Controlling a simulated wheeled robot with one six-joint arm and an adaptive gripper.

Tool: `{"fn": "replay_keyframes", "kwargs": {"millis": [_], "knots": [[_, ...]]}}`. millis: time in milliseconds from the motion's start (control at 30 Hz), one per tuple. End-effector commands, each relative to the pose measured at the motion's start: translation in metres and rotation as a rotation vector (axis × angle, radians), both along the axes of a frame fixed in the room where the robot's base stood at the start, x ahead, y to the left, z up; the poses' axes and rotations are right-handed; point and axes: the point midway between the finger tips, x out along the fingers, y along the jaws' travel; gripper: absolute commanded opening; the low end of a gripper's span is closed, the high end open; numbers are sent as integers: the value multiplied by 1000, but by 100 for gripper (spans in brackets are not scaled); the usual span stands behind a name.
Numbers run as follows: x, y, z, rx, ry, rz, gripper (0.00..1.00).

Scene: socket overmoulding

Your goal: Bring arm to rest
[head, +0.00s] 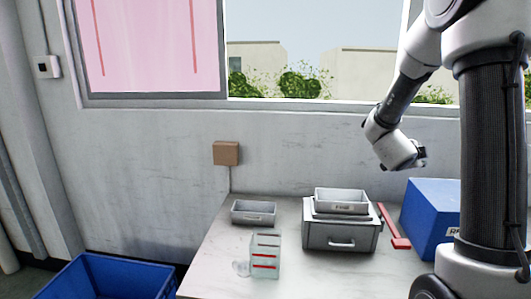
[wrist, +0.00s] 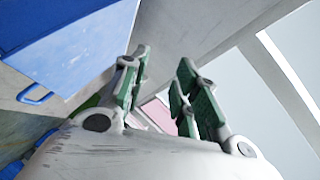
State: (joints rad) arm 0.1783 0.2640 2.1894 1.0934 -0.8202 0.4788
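My arm is raised on the right of the head view, with its end bent downward. My gripper (head: 421,156) hangs in the air before the wall, above the bench and above the blue box at the right. In the wrist view my gripper (wrist: 160,85) has its two green-padded fingers spread apart. Nothing is between them. Its body fills the bottom of that view.
A grey drawer unit (head: 341,236) with a grey tray (head: 342,201) on it stands on the bench (head: 220,262). A small grey tray (head: 254,213), a clear red-striped holder (head: 265,257), a red bracket (head: 398,241) and a blue box (head: 425,215) are also there. A blue bin (head: 105,275) stands left.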

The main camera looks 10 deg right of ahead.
Motion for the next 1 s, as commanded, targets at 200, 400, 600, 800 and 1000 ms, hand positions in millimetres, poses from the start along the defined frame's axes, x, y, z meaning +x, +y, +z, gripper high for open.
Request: {"fn": "replay_keyframes", "kwargs": {"millis": [200,400,600,800,1000], "knots": [[-6,136,64,-31,224,720,30],[-117,221,72,-213,594,1255,30],[-239,224,57,-380,984,1531,30],[-292,210,51,-432,1170,1600,30],[-293,209,50,-433,1177,1601,30]]}}
